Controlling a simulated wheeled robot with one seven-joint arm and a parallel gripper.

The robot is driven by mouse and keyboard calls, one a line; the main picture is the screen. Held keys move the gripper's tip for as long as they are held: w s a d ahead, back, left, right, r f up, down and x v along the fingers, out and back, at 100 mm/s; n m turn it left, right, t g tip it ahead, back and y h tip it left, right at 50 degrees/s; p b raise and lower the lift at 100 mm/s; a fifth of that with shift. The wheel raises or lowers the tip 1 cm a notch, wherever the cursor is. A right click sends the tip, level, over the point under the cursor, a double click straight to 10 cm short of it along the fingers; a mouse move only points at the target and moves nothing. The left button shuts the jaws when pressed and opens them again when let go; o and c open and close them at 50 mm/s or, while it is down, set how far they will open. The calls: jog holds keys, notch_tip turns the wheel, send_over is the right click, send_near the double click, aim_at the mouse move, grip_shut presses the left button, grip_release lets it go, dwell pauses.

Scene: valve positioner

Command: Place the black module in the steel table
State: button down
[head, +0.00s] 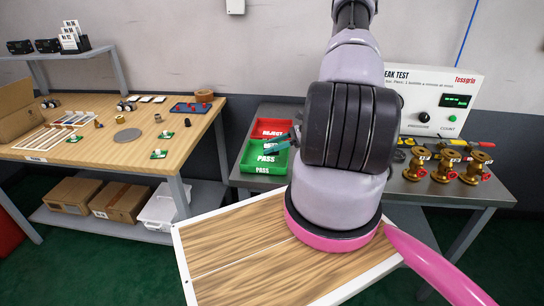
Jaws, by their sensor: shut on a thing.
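The steel table (416,190) stands at the back, right of centre, with its grey top partly hidden by my arm. My gripper is hidden behind my arm, so I cannot see its fingers or anything in them. A small grey-teal piece (276,146) shows at the left edge of my arm, over the green PASS tray (262,169); I cannot tell what it is. Two small black box-shaped units, one at the left (18,47) and one beside it (47,45), sit on the raised shelf at the far left. I cannot tell whether either is the black module.
The steel table also bears a red REJECT tray (271,128), a leak test panel (436,101), several brass valves (446,165) and hand tools (457,143). A wooden workbench (100,150) with small parts stands at left. Cardboard boxes (119,201) lie beneath it.

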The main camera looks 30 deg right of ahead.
aim_at(271, 163)
jog(key=shift+a+f, duration=0.1)
jog(key=shift+f, duration=1.9)
jog(key=shift+f, duration=0.15)
jog(key=shift+c, duration=2.1)
grip_release()
